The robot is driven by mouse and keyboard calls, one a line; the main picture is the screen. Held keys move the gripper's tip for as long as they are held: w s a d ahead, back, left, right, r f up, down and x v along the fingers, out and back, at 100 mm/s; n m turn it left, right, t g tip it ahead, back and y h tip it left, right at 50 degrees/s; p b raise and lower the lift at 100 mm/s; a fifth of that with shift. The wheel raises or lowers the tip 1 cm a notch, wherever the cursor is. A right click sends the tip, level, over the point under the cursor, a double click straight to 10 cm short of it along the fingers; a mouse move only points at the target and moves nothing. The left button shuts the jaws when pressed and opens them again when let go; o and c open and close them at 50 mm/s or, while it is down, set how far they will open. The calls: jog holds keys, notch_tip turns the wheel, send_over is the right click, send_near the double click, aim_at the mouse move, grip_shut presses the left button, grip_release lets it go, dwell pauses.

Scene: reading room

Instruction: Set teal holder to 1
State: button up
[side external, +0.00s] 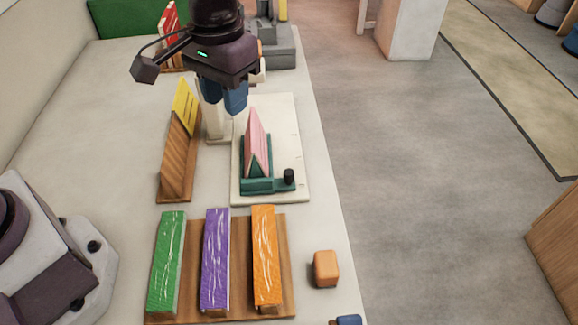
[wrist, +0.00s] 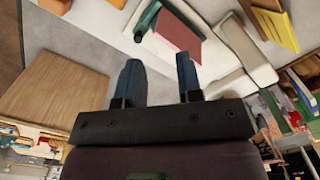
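The teal holder (side external: 262,185) stands on a cream board (side external: 297,150), with a pink ridged piece (side external: 256,140) upright in it. A black knob (side external: 289,176) sits at its right end. The wrist view also shows the teal holder (wrist: 147,18), the pink piece (wrist: 178,32) and the knob (wrist: 138,38) beyond the fingertips. My gripper (side external: 232,104) hangs behind the holder, near the board's far end. In the wrist view my gripper (wrist: 159,68) has its two blue fingers apart, with nothing seen between them. I cannot read any number marks on the board.
A wooden stand with a yellow piece (side external: 186,100) is left of the board. A wooden rack (side external: 286,240) in front holds green, purple and orange pieces. An orange block (side external: 326,268) lies near the table's right edge. Grey blocks (side external: 282,48) and a red piece (side external: 168,20) are behind.

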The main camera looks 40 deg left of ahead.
aim_at(289, 171)
jog(key=w+d+f+n, duration=0.6)
jog(key=w+f, duration=0.1)
notch_tip(289, 171, down, 12)
jog(key=shift+w+a+r, duration=0.1)
jog(key=shift+r, duration=0.1)
